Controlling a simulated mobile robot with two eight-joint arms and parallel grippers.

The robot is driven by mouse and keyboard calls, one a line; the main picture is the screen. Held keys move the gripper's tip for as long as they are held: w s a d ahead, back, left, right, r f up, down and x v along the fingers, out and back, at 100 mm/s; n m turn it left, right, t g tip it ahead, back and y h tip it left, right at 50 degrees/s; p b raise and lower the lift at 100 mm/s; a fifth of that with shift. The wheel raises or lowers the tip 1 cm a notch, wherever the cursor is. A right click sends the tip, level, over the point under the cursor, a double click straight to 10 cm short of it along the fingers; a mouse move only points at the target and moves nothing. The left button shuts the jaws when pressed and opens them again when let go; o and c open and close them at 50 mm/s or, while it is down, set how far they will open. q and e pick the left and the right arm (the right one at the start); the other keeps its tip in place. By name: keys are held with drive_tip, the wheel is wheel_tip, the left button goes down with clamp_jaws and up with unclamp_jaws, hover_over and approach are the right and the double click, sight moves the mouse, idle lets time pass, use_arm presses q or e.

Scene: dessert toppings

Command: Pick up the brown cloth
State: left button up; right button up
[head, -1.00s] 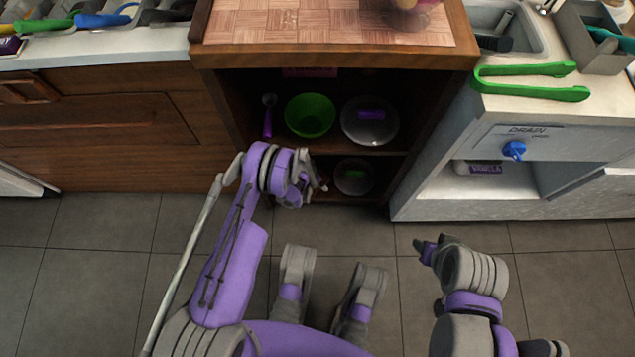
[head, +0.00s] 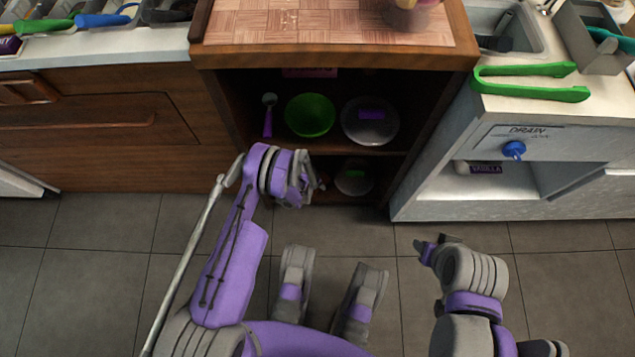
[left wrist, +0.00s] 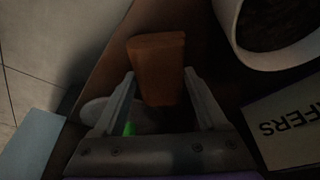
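In the left wrist view, a brown, block-like folded piece (left wrist: 157,62), which looks like the brown cloth, lies just ahead of and between the fingers of my left gripper (left wrist: 160,75). The fingers are apart, with the brown piece reaching back between their tips; I cannot tell whether they touch it. In the head view, my left gripper (head: 318,186) is at the lower shelf of the wooden cabinet, largely hidden by its own wrist, and the cloth cannot be made out there. My right gripper (head: 437,244) hangs over the floor, away from the cabinet; its finger opening is unclear.
The cabinet's upper shelf holds a green bowl (head: 310,115) and a clear lidded dish (head: 370,120). Another dish (head: 355,177) stands on the lower shelf. In the wrist view, a white container (left wrist: 270,58) with dark contents and a pale label (left wrist: 290,125) are at the right.

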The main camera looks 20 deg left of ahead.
use_arm(q)
drive_tip(key=c, duration=0.8)
drive_tip(key=shift+d+r, duration=0.1)
drive_tip(key=shift+r, duration=0.4)
wheel_tip(320, 180, up, 7)
drive_tip(key=p, duration=0.3)
drive_tip(key=shift+s+d, duration=0.1)
drive_tip(key=shift+d, duration=0.05)
drive_tip(key=s+d, duration=0.2)
drive_tip(key=d, duration=0.4)
drive_tip(key=s+d+p, duration=0.1)
drive_tip(key=s+d, duration=0.1)
drive_tip(key=d, duration=0.4)
drive_tip(key=s+d, duration=0.2)
drive_tip(key=d, duration=0.4)
drive_tip(key=shift+d+f+p, duration=0.25)
drive_tip(key=shift+d+p, duration=0.05)
drive_tip(key=shift+p, duration=0.1)
